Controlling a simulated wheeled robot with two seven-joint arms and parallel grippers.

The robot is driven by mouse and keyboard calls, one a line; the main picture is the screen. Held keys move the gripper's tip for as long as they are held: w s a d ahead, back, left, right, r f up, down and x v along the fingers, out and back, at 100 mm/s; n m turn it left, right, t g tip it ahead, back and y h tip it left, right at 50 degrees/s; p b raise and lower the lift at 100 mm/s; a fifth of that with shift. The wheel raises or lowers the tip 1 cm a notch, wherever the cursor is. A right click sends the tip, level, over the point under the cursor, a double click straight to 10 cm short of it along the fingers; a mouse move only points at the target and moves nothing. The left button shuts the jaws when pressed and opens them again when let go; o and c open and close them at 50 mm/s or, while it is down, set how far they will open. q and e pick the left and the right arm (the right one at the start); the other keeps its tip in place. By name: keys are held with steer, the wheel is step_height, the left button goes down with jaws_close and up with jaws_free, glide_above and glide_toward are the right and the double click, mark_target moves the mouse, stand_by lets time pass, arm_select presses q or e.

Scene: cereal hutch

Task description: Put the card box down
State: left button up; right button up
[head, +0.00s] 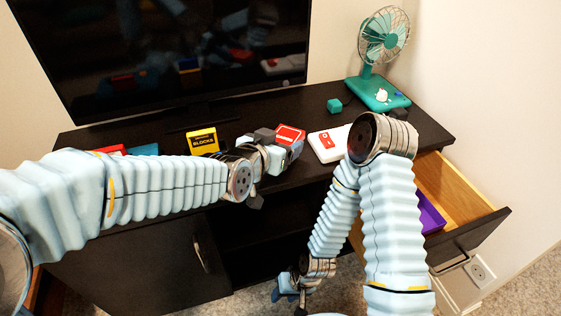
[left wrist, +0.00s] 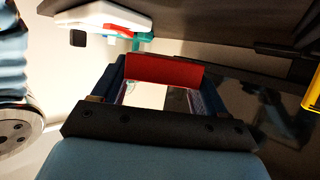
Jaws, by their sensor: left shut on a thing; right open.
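The card box (head: 290,134) is red with a white label and sits in the jaws of my left gripper (head: 280,150), over the front part of the dark cabinet top. I cannot tell whether it touches the surface. In the left wrist view the red card box (left wrist: 164,71) is between the two fingers of my left gripper (left wrist: 160,90). My right gripper (head: 290,290) is open, low in front of the cabinet, partly visible below my right arm.
A television (head: 150,50) stands behind. An open drawer (head: 470,230) at right holds a purple item (head: 430,214).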

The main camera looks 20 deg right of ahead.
arm_select(q)
steer(key=shift+w+d+f, duration=0.2)
steer(key=shift+w+f, duration=0.2)
steer(key=shift+f, duration=0.1)
steer(key=shift+w+d+f, duration=0.15)
steer(key=shift+w+f, duration=0.2)
steer(key=shift+f, duration=0.1)
steer(key=shift+w+d+f, duration=0.1)
steer(key=shift+w+f, duration=0.05)
steer(key=shift+f, duration=0.8)
steer(key=shift+w+f, duration=0.1)
steer(key=shift+f, duration=0.8)
steer(key=shift+f+b, duration=0.25)
steer(key=shift+b, duration=0.2)
steer(key=o, duration=1.1)
steer(key=shift+r, duration=0.1)
steer(key=shift+c, duration=0.2)
